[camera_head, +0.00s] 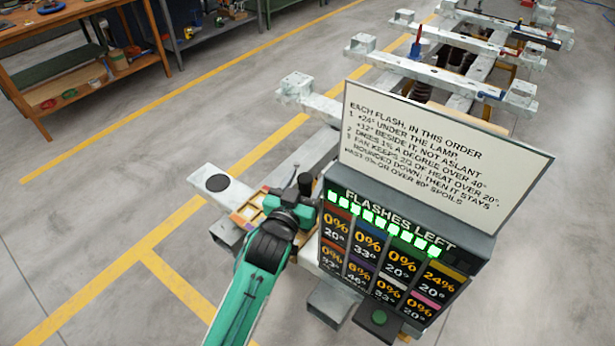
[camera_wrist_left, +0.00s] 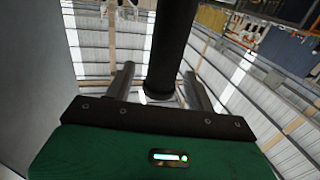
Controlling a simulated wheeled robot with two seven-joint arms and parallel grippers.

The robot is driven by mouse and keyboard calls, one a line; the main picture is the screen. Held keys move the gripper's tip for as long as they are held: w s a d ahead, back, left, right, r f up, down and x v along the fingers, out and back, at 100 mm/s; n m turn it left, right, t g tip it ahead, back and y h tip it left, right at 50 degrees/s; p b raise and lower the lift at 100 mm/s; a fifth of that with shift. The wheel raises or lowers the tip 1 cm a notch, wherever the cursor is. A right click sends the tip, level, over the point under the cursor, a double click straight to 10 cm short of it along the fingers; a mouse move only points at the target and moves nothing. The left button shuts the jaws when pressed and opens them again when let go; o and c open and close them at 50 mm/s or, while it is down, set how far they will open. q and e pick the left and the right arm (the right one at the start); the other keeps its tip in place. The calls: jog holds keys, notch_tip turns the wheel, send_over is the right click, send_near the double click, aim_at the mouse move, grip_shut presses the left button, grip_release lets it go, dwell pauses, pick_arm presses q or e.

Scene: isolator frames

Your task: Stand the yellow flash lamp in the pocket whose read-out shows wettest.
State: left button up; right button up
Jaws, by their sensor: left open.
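The read-out panel (camera_head: 388,262) stands right of my left gripper. Its upper row reads 0% 20°, 0% 33°, 0% 20° and 24% 20°; the 24% read-out (camera_head: 437,283) at the right end is highest. The lower row includes 6% at 46°. A wooden tray (camera_head: 246,217) lies partly hidden behind my left gripper (camera_head: 297,203). That gripper is open. A black upright cylinder (camera_wrist_left: 172,45) shows between its fingers in the left wrist view; I cannot tell whether it belongs to the lamp. No yellow lamp can be made out. My right gripper is not in view.
A white rule board (camera_head: 440,155) stands on top of the panel. A green round button (camera_head: 379,317) sits in front of the panel. A black disc (camera_head: 217,183) lies on a pale beam at left. Open floor lies left.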

pick_arm(q)
jog(key=b+v, duration=0.1)
jog(key=v, duration=0.9)
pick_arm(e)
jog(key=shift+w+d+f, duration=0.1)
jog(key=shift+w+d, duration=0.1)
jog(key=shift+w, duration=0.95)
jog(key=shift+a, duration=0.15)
